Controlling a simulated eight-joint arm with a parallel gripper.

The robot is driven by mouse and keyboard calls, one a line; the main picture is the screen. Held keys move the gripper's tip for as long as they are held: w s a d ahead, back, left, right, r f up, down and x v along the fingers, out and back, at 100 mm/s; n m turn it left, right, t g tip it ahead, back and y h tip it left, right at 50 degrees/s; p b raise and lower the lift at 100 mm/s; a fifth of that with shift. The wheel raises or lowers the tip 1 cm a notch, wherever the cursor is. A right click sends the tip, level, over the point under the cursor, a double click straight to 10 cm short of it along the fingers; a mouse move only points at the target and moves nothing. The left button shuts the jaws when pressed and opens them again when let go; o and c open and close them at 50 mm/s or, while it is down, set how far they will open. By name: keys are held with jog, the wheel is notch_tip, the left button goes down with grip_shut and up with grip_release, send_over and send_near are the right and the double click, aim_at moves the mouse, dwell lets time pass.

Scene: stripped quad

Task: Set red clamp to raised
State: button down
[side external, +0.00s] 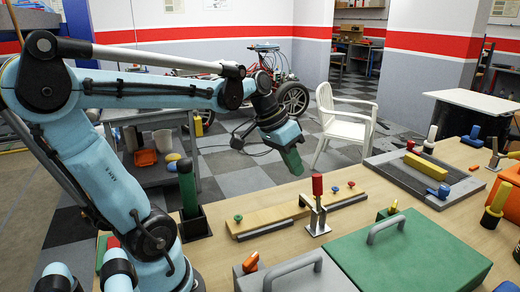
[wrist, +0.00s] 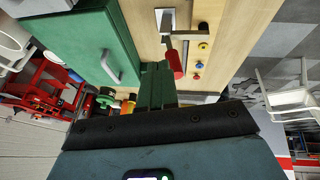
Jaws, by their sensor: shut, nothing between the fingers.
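The red clamp (side external: 317,186) stands on the wooden table, its red handle pointing up from a metal bracket on a small base plate. In the wrist view, the red handle (wrist: 175,63) shows just beyond my fingertips, near the bracket and plate. My gripper (side external: 293,166) has green fingers, shut and empty, above and behind the clamp, left of its handle in the side view. The green fingers also show in the wrist view (wrist: 156,72). No contact with the handle is clear.
A yellow wooden strip (side external: 270,216) with green and red knobs lies by the clamp. A green box (side external: 410,258) with a grey handle stands in front. A grey tray (side external: 385,165) with a yellow block is at the right. A white chair (side external: 345,125) stands behind the table.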

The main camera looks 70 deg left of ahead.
jog(key=a+r+t+h, duration=0.1)
jog(key=a+r+h, duration=0.2)
jog(key=a, duration=0.9)
jog(key=shift+w+a+r, duration=0.3)
jog(key=shift+a+r, duration=0.1)
jog(key=shift+r, duration=0.05)
jog(key=w+d+f, duration=0.5)
jog(key=d+f, duration=0.2)
jog(key=d, duration=0.1)
jog(key=shift+w+f, duration=0.2)
jog(key=shift+f, duration=0.2)
jog(key=shift+d+r, duration=0.1)
